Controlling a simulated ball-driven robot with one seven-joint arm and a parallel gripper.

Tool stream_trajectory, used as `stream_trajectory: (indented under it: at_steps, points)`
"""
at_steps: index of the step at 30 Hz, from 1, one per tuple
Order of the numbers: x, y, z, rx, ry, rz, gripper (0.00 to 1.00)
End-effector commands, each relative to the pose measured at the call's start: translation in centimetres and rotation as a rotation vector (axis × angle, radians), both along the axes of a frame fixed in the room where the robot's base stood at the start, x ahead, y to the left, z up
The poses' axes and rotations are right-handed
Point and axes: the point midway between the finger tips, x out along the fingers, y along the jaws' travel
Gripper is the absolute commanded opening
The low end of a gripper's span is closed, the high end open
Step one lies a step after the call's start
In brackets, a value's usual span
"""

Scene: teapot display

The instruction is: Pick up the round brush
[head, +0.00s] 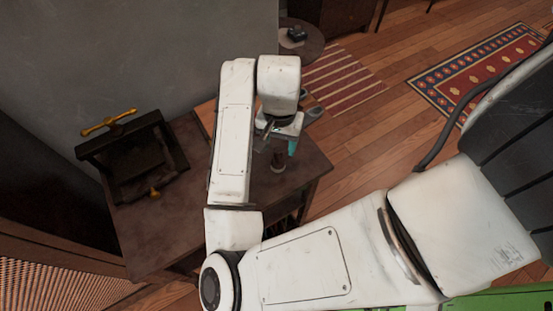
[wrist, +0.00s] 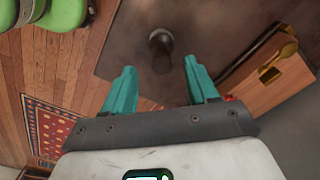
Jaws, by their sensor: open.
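The round brush (head: 278,160) appears to be the small dark reddish-brown upright piece on the dark table (head: 170,225), partly hidden by my gripper in the head view. The brush shows between and just beyond the fingertips, with nothing held. In the head view my gripper (head: 290,142) hangs above and close beside the brush; the exact height gap is unclear.
A dark press with brass handles (head: 125,150) stands on the table's left. A wooden box with a brass spoon-like piece (wrist: 275,75) lies near the table edge by the wall. A small round side table (head: 302,42) is behind. Bare tabletop surrounds the brush.

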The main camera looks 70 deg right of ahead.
Motion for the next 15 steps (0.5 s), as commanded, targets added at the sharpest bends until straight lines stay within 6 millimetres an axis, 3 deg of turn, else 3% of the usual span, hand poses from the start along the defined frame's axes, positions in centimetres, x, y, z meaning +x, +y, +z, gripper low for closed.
stream_trajectory:
  at_steps: [15]
  points:
    - [0.3,0.1,-5.3,0.0,0.002,0.002,0.58]
